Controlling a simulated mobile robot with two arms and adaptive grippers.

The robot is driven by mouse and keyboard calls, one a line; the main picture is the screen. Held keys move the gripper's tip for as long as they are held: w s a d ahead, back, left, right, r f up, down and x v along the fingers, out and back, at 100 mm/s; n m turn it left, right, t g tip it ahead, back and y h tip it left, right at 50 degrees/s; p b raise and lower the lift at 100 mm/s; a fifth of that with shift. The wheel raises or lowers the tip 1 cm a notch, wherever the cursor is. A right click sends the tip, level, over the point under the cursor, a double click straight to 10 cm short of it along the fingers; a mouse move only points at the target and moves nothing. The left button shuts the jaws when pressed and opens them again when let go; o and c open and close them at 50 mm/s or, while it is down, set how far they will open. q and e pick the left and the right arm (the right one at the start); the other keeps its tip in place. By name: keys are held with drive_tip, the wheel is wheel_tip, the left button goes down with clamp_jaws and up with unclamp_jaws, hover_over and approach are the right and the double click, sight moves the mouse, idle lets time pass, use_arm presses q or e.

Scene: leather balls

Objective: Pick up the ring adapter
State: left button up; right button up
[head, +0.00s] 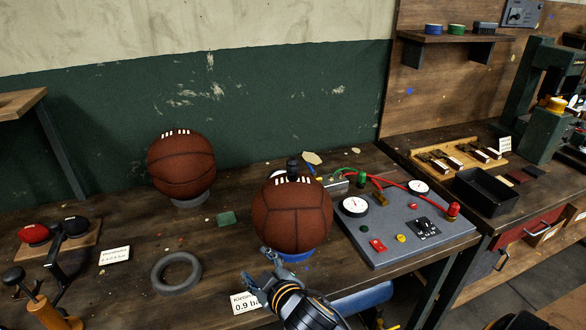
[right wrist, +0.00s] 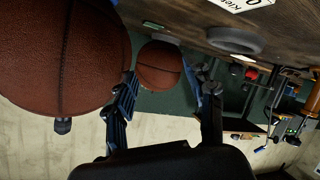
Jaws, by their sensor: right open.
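A thick grey ring (head: 177,272), which looks like the ring adapter, lies flat on the wooden bench, left of the front ball. The ring also shows in the right wrist view (right wrist: 235,40), upside down near the top. My right gripper (head: 260,272) is open and empty, in front of the front ball and to the right of the ring. Its two fingers (right wrist: 168,85) stand apart in the right wrist view, with the ring beyond them and not between them. My left gripper is not in view.
A brown leather ball (head: 292,215) sits on a blue stand close to my right gripper. Another ball (head: 181,165) rests on a grey stand behind. A label card (head: 245,302) lies by the gripper. A grey gauge panel (head: 400,225) stands right. Bench around the ring is mostly clear.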

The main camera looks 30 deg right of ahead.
drive_tip(key=w+a+r+n+t+y, duration=0.2)
drive_tip(key=w+r+n+y, duration=0.15)
drive_tip(key=r, duration=0.35)
drive_tip(key=w+a+r+n+t+y, duration=0.2)
drive_tip(key=a+r+n+t, duration=0.15)
drive_tip(key=r, duration=0.35)
drive_tip(key=w+a+r+n+t+y, duration=0.2)
drive_tip(key=w+r+n+y, duration=0.1)
drive_tip(key=r+n, duration=0.25)
wheel_tip(320, 180, up, 5)
drive_tip(key=a+n+g+y, duration=0.3)
drive_tip(key=n+y, duration=0.3)
drive_tip(key=n+g+h, duration=1.2)
drive_tip(key=n+g, duration=0.2)
drive_tip(key=n, duration=0.2)
approach(296, 160)
drive_tip(key=p+x, duration=0.1)
drive_tip(key=x, duration=0.5)
drive_tip(key=shift+w+a+f, duration=0.1)
drive_tip(key=shift+w+f, duration=0.2)
drive_tip(key=shift+y, duration=0.25)
drive_tip(key=p+x, duration=0.1)
drive_tip(key=x, duration=0.1)
drive_tip(key=p+x, duration=0.1)
drive_tip(key=x, duration=0.2)
drive_tip(key=shift+s+p, duration=0.2)
drive_tip(key=shift+p, duration=0.2)
drive_tip(key=shift+w+f, duration=0.1)
drive_tip(key=shift+f, duration=0.15)
clamp_jaws()
